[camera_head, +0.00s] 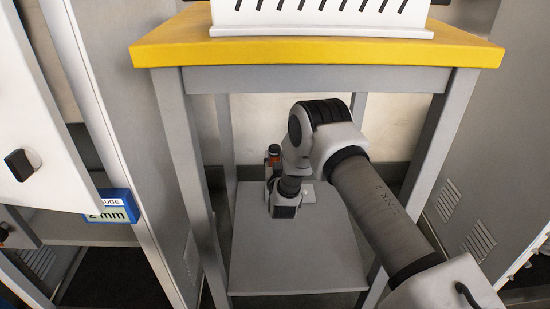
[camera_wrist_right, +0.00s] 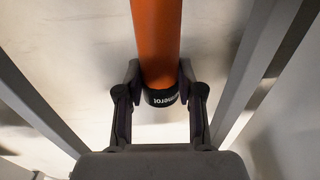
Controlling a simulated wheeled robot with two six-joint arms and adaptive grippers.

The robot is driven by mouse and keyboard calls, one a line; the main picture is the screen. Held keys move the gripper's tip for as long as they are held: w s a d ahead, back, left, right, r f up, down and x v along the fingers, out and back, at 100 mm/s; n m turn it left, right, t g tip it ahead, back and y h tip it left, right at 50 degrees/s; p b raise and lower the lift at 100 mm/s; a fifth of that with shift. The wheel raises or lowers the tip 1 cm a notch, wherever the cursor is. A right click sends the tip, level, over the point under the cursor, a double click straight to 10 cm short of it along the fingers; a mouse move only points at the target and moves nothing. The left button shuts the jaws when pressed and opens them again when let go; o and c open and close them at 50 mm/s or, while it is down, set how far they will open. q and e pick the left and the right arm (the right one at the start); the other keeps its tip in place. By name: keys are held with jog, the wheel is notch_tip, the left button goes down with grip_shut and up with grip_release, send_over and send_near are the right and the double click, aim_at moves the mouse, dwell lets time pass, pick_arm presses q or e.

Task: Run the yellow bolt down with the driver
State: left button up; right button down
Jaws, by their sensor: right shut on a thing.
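My right gripper (camera_head: 273,178) is under the yellow-topped table, above its grey lower shelf. In the right wrist view, the right gripper (camera_wrist_right: 160,85) is shut on an orange cylinder (camera_wrist_right: 156,40), one finger on each side near its black lettered end band. This looks like the driver, but its working tip is not in view. In the head view, a small orange-and-black part of it (camera_head: 273,154) shows just beyond the gripper; the arm hides the rest. I see no yellow bolt in either view. My left gripper is not in view.
The table (camera_head: 330,52) has a yellow top and grey legs around my right arm. Its lower shelf (camera_head: 290,265) is mostly bare. A white slotted unit (camera_head: 320,30) stands on top. A blue-framed "2 mm" sign (camera_head: 112,206) is at the left beside a white panel.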

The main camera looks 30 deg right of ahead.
aim_at(275, 150)
jog(key=shift+f+b, duration=0.4)
jog(key=shift+f, duration=0.2)
dwell(0.6)
jog(key=shift+f, duration=0.15)
dwell(1.1)
jog(key=shift+p, duration=0.3)
jog(key=shift+r+p, duration=2.1)
jog(key=shift+r, duration=0.45)
jog(key=shift+f, duration=0.1)
